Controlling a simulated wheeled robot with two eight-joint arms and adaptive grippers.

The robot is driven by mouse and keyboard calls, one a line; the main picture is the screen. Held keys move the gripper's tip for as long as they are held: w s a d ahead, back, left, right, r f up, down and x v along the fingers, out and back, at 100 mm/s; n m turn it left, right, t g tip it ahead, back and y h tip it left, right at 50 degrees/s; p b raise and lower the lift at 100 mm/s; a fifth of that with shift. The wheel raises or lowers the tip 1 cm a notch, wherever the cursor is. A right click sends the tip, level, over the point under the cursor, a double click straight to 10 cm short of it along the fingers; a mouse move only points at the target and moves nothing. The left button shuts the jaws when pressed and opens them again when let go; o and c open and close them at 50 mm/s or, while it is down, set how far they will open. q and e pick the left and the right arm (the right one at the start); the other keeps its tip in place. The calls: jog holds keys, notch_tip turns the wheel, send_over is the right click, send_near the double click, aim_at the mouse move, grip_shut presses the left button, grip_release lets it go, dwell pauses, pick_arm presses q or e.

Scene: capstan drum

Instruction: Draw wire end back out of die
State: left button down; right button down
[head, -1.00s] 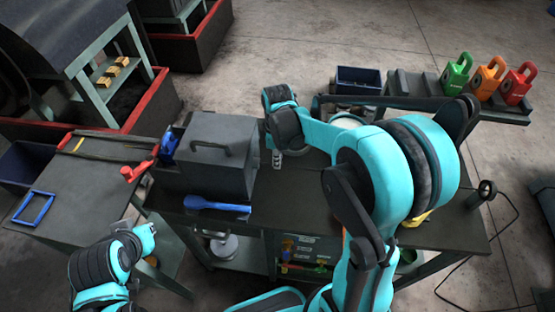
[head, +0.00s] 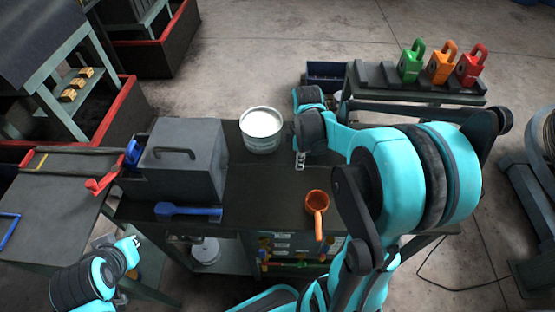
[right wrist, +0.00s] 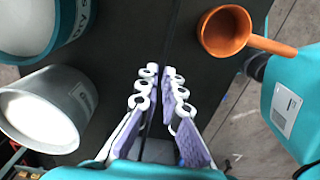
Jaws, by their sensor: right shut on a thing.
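My right gripper (head: 300,163) hangs over the dark bench (head: 265,195), between the pail and the orange ladle and right of a grey box. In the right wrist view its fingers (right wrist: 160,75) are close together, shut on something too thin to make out. I cannot pick out the wire end or the die by sight. The grey box (head: 185,160) with a top handle stands on the bench's left part, apart from my right gripper. My left gripper (head: 133,243) is at the lower left, too small to tell its state.
A pail (head: 262,141) with white contents stands near my right gripper. An orange ladle (head: 317,203) lies on the bench. A blue tool (head: 188,210) lies before the box. Green, orange and red padlocks (head: 440,68) stand on a rack behind. Bench surface before the pail is clear.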

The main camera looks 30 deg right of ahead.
jog(key=s+d, duration=0.1)
jog(key=d, duration=0.2)
jog(key=shift+s, duration=0.4)
jog(key=shift+s+d, duration=0.3)
jog(key=shift+d, duration=0.35)
jog(key=c, duration=1.7)
grip_release()
jog(key=shift+r, duration=0.1)
notch_tip(320, 180, up, 12)
